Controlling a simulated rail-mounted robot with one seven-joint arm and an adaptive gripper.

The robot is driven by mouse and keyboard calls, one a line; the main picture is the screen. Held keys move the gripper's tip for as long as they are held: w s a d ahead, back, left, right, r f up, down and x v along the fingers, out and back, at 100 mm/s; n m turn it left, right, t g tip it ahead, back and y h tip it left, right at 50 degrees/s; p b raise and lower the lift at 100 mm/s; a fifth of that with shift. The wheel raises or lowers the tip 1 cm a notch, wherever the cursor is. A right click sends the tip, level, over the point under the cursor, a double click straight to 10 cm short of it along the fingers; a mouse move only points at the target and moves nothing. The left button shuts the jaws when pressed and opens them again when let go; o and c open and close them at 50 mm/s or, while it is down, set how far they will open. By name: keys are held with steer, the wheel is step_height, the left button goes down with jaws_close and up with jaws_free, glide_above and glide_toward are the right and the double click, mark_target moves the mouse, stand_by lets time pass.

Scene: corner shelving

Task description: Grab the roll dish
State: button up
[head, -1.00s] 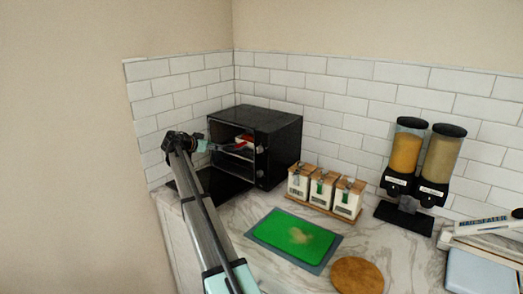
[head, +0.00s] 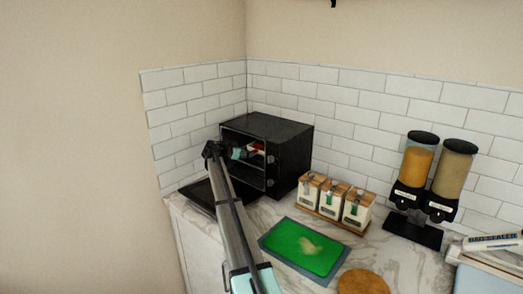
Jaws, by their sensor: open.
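A small red and white item (head: 257,147), which may be the roll dish, sits inside the black oven (head: 283,135) on its upper level. It is small and partly hidden, so its shape and contents are unclear. The oven's door (head: 197,194) is folded down in front. My gripper (head: 247,154) reaches from the left into the oven opening, close to the red and white item. Its fingers are dark and hard to tell from the oven interior. It is open, and I cannot tell whether it touches the item.
A wooden rack with white jars (head: 332,203) stands right of the oven. A green board (head: 304,249) and a round wooden board (head: 363,283) lie in front. Two dispensers (head: 432,180) stand further right. Marble counter is free between them.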

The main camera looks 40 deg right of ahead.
mark_target(258, 151)
steer(key=p+x, duration=0.1)
steer(key=x, duration=0.1)
steer(key=p+x, duration=0.2)
steer(key=shift+w+d+r, duration=0.1)
steer(key=shift+w+d, duration=0.05)
steer(key=shift+d, duration=0.2)
steer(key=shift+d+f, duration=0.15)
steer(key=shift+f, duration=0.1)
steer(key=shift+r, duration=0.1)
jaws_close()
